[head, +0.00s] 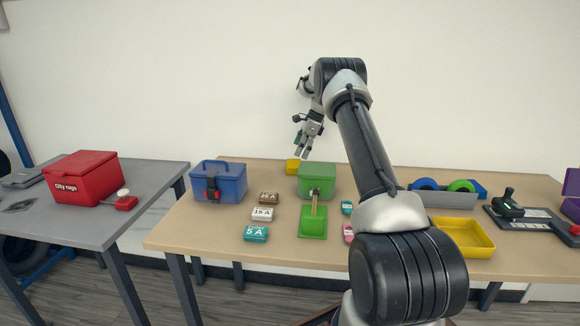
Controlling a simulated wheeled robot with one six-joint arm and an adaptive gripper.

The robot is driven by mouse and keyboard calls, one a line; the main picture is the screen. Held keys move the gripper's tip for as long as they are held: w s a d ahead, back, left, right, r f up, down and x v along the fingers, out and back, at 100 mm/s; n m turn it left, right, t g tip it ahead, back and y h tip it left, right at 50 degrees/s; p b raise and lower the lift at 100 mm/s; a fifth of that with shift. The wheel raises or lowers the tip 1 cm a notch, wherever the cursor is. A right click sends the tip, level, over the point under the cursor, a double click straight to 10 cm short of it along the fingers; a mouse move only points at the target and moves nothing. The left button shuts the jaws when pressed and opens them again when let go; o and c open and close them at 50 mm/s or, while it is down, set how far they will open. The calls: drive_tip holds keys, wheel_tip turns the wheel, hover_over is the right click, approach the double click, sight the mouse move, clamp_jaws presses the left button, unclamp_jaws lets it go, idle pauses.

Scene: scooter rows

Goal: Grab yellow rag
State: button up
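No cloth that I can clearly make out as a yellow rag shows in the head view. A small yellow object (293,166) sits at the back of the wooden table, partly hidden by the green box; I cannot tell what it is. A red box (84,178) labelled "Oily rags" stands with its lid shut on the grey table at left. My gripper (302,154) points down above the back of the wooden table, near the yellow object and the green box. It is small in the view, and I cannot tell whether its fingers are apart. No held object shows.
A blue box (218,182), a green box (319,179), a green dustpan (313,222) and several small labelled blocks stand on the wooden table (200,232). A yellow tray (464,237) and a grey bin (447,199) are at right. My arm hides part of the table.

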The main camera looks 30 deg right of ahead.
sight(294, 163)
drive_tip(key=x, duration=0.6)
drive_tip(key=shift+d, duration=0.15)
drive_tip(key=c, duration=0.7)
